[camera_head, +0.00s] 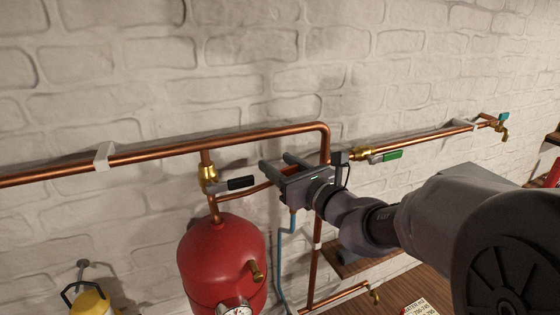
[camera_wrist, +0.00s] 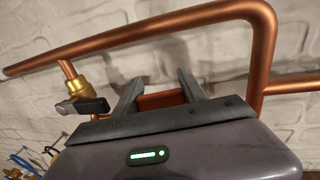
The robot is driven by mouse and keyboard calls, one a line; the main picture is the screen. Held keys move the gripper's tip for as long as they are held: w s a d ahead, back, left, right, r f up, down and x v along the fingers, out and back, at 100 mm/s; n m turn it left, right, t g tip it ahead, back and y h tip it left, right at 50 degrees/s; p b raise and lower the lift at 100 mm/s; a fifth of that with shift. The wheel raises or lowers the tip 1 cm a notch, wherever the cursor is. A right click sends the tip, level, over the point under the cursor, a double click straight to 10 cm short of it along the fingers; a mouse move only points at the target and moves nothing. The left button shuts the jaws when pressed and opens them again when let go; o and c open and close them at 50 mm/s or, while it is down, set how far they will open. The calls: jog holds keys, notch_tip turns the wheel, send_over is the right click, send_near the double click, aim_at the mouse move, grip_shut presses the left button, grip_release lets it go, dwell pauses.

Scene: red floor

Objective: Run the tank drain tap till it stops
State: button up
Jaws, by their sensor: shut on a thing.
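My gripper (camera_head: 284,160) is at the pipework right of the red tank (camera_head: 222,262), its fingers pointing to the wall. In the wrist view, its two fingers (camera_wrist: 158,84) stand on either side of a red-brown piece (camera_wrist: 160,101), which looks like a handle. It is shut on this piece. The gripper body hides what the piece is fixed to. A blue pipe (camera_head: 282,240) runs down below the gripper. I cannot tell from the frames whether this is the tank drain tap. No water is seen running.
A brass valve with a black lever (camera_head: 240,183) sits close left of my gripper. A green-handled valve (camera_head: 390,156) and a teal-handled tap (camera_head: 503,116) are to the right. Copper pipe (camera_head: 250,137) runs just above the gripper. A small brass tap (camera_head: 374,296) is low down.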

jog(key=n+g+y, duration=0.2)
jog(key=n+g, duration=0.1)
jog(key=g, duration=0.1)
jog(key=s+n+g+y+b, duration=0.1)
jog(key=n+g+y, duration=0.2)
jog(key=g, duration=0.1)
jog(key=s+a+n+g+y, duration=0.1)
jog(key=n+g+y, duration=0.2)
jog(key=g, duration=0.1)
jog(key=shift+a+n, duration=0.1)
jog(key=shift+n, duration=0.3)
jog(key=shift+s+r+n+g, duration=0.1)
jog(key=shift+s+n+g, duration=0.1)
jog(key=shift+n+g, duration=0.75)
jog(key=shift+s+n+g, duration=0.2)
jog(key=shift+n+g, duration=0.25)
jog(key=shift+g, duration=1.4)
jog(key=o, duration=1.4)
jog(key=shift+a, duration=0.1)
jog(key=shift+c, duration=0.2)
send_near(282, 170)
jog(key=shift+w+f, duration=0.25)
jog(key=shift+w, duration=0.1)
